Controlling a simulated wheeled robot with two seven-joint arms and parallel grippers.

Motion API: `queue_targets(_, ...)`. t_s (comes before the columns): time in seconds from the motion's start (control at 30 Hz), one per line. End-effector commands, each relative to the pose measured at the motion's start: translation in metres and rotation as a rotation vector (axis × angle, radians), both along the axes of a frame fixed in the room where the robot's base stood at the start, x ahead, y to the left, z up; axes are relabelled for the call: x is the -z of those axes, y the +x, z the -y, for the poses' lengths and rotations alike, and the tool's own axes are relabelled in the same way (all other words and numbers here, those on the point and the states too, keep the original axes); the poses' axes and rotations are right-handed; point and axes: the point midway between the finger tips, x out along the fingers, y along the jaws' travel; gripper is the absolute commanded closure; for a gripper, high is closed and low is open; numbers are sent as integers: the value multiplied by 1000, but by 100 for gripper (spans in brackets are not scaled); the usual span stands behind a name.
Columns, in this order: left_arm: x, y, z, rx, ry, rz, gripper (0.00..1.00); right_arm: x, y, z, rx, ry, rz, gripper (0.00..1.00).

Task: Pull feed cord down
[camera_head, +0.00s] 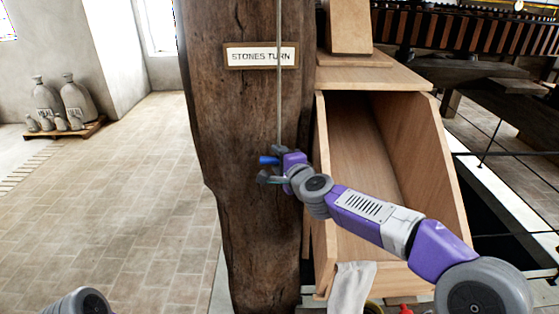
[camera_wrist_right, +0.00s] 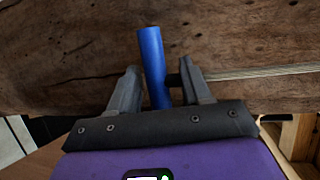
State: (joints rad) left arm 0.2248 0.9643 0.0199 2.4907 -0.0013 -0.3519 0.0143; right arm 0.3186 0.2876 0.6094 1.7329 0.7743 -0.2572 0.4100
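A pale feed cord (camera_head: 279,90) hangs straight down the front of a thick wooden post (camera_head: 240,205), past a sign reading "STONES TURN" (camera_head: 261,56). A blue handle (camera_wrist_right: 152,60) is at the cord's lower end, in front of the post; its tip also shows in the head view (camera_head: 268,160). My right gripper (camera_wrist_right: 158,80) has one finger on each side of the handle and looks shut on it; in the right wrist view a dark neck sits between the handle and one finger. My left gripper is not in view.
A wooden chute box (camera_head: 444,170) stands just right of the post, beneath my right arm. A whitish cloth (camera_head: 351,288) hangs at its lower front. Sacks (camera_head: 77,100) stand on a pallet at the far left. The tiled floor (camera_head: 120,200) left of the post is clear.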

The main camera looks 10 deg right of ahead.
Motion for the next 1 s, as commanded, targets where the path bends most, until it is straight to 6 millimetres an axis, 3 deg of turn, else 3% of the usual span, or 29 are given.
queue_targets(0.27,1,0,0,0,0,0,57,0,-4,1,0,-1,0,52)
queue_targets(0.7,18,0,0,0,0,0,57,-10,-58,12,1,-4,3,52)
queue_targets(1.0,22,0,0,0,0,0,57,-13,-73,15,1,0,-1,52)
